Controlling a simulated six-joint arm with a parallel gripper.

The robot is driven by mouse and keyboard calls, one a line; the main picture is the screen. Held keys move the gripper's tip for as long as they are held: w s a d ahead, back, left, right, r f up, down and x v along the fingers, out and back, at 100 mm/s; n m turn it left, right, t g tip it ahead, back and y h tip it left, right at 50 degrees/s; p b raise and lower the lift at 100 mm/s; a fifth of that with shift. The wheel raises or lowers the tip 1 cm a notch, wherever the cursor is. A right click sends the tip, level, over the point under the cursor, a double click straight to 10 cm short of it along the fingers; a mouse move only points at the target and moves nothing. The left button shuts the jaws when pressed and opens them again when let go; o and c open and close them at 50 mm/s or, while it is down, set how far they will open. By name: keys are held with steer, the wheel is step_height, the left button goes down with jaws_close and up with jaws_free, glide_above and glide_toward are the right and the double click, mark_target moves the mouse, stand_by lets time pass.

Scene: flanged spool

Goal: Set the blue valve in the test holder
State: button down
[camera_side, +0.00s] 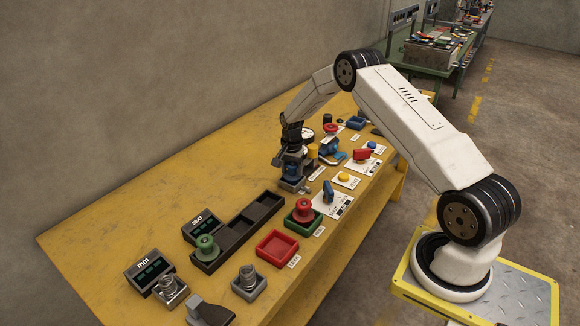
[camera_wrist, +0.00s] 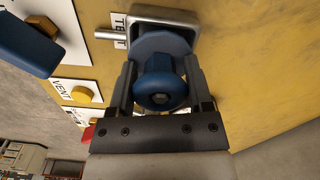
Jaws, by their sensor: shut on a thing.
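The blue valve (camera_wrist: 160,88) is a flanged spool, seen end-on between the two fingers of my gripper (camera_wrist: 160,70) in the wrist view. The fingers are shut on it. Its wide flange lies over the metal test holder (camera_wrist: 153,17), which has a pin at its left and a partly hidden label. In the side view my gripper (camera_side: 292,155) points down at the grey test holder (camera_side: 294,186), with the blue valve (camera_side: 291,171) at the holder's top. Whether the valve is fully seated cannot be told.
A green spool (camera_side: 206,248) stands in the black tray (camera_side: 233,240). A red spool (camera_side: 304,210) stands in a green tray. The red tray (camera_side: 277,247) is empty. A blue lever (camera_side: 328,191) and yellow button (camera_side: 344,177) are near the holder. The table's wall side is clear.

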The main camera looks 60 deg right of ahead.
mark_target(292, 164)
steer(key=shift+f, duration=0.25)
jaws_free()
steer(key=shift+r, duration=0.1)
stand_by(0.3)
step_height(292, 164, up, 12)
steer(key=shift+r, duration=0.2)
stand_by(0.6)
stand_by(0.4)
